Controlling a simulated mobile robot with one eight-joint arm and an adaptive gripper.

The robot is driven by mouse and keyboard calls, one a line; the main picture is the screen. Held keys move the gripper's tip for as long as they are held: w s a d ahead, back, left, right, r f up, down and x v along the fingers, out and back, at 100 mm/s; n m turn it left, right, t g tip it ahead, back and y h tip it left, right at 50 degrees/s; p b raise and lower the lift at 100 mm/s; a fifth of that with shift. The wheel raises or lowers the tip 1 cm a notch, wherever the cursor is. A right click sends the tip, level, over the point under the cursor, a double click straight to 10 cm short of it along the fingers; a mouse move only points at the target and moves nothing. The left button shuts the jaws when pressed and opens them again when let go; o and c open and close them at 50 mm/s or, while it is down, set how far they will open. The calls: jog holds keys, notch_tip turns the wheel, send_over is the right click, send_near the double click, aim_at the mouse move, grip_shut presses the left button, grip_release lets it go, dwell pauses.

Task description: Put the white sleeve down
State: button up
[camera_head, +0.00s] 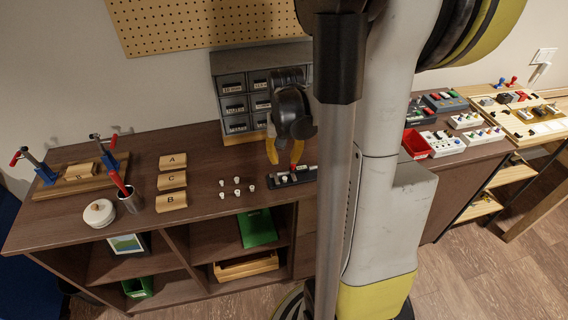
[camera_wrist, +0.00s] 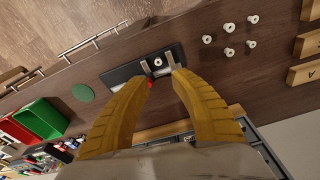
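My gripper (camera_head: 284,160) points down over a black fixture (camera_head: 303,176) on the brown bench. In the wrist view my gripper (camera_wrist: 157,62) has its yellow fingers spread, with space between the tips. A small white sleeve (camera_wrist: 158,62) shows between the fingertips, apparently standing on the black fixture (camera_wrist: 118,75); it also shows in the head view (camera_head: 284,179). I see no finger touching it. Several similar white sleeves, one of them here (camera_head: 237,191), stand loose on the bench to the left of the fixture in the head view.
Wooden blocks marked A (camera_head: 173,161), C (camera_head: 171,180) and B (camera_head: 171,202) lie farther left. A grey drawer cabinet (camera_head: 232,106) stands behind. A red bin (camera_head: 416,144) sits at the right. Bench space between the blocks and loose sleeves is clear.

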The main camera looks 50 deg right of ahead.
jog(key=s+a+r+n+t, duration=0.1)
jog(key=a+r, duration=0.3)
jog(key=a, duration=0.4)
jog(key=s+a+r+n+t, duration=0.2)
jog(key=a+r+n+t, duration=0.1)
jog(key=a, duration=0.5)
jog(key=s+a+r+n+t, duration=0.1)
jog(key=a+r+n+t, duration=0.1)
jog(key=a+r+n, duration=0.2)
jog(key=a+r, duration=0.3)
jog(key=a, duration=0.1)
jog(key=shift+s+a+y+p, duration=0.3)
jog(key=shift+a+y+p, duration=0.05)
jog(key=shift+y, duration=0.05)
jog(key=shift+r, duration=0.1)
